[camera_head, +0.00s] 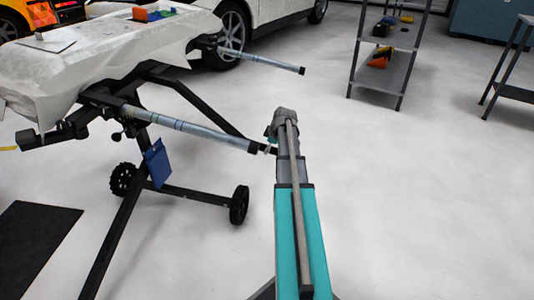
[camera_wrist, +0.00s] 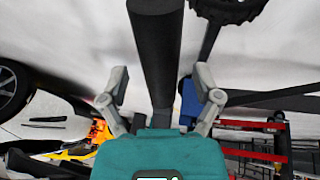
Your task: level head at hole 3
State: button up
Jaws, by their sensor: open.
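A stand (camera_head: 182,195) with black legs carries a white-covered panel (camera_head: 95,55) at the left in the head view. Two grey tubes with black ends reach right from it: a near tube (camera_head: 190,126) and a far tube (camera_head: 262,60). My gripper (camera_wrist: 160,78) is open in the wrist view, with a finger on each side. A black bar (camera_wrist: 157,50) runs down the picture between the fingers; I cannot tell whether it touches them. In the head view my gripper is small and partly hidden beside the near tube's end. No numbered hole or head can be made out.
A blue tag (camera_head: 157,163) hangs on the stand, above black wheels (camera_head: 239,205). A dark mat (camera_head: 35,245) lies at the lower left. A shelf rack (camera_head: 385,65) and a dark table (camera_head: 515,90) stand at the right. The floor between is clear.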

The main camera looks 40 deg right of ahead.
jog(key=shift+b+x, duration=0.5)
jog(key=shift+x, duration=0.35)
grip_shut()
